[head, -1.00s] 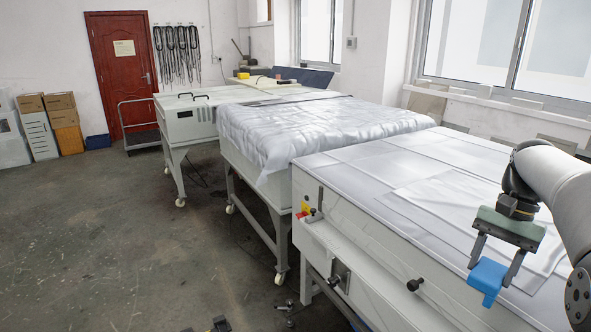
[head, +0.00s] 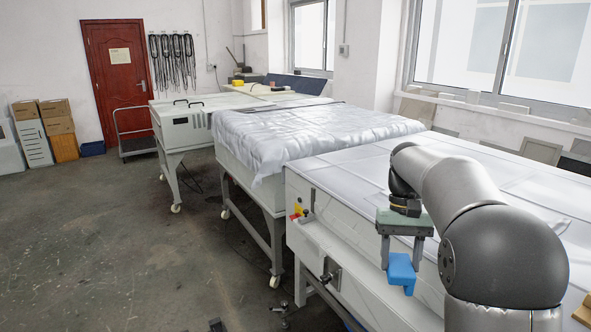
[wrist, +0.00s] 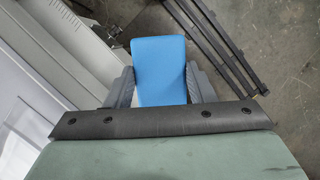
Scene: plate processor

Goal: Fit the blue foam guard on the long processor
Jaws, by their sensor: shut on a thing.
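The blue foam guard (head: 401,273) is held between the two grey fingers of my gripper (head: 402,258), which hangs over the front edge of the nearest long white machine (head: 335,228). In the wrist view the guard (wrist: 158,70) fills the space between the fingers (wrist: 160,88) and sticks out past them. The guard looks like a bent block with a lower lip. It appears apart from the machine, though the gap is hard to judge. I cannot tell for certain which machine is the long processor. My arm hides part of the nearest machine's top and front.
A machine draped with a silvery sheet (head: 310,135) stands behind the nearest one, and a white unit with black handles (head: 180,122) stands farther back. Knobs and a clamp (head: 330,275) stick out from the near front side. The floor (head: 110,240) at left is clear.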

